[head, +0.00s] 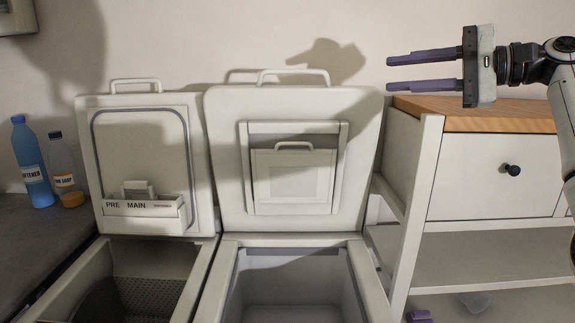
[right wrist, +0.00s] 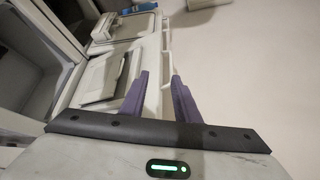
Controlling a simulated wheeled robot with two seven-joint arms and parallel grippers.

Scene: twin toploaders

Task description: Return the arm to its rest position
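My right gripper (head: 389,74) is at the upper right of the head view, level and pointing left, above the wooden-topped cabinet and right of the right washer's lid. Its two purple fingers are apart with nothing between them. They also show spread and empty in the right wrist view (right wrist: 162,82). My left gripper cannot be made out; a small purple piece (head: 420,317) at the bottom edge of the head view may belong to it.
Two toploaders stand side by side, the left lid (head: 140,140) and right lid (head: 226,150) both raised. Blue (head: 36,185) and clear (head: 64,178) bottles stand on the dark counter (head: 60,240). A cabinet (head: 480,180) with one knobbed drawer and open shelves stands right.

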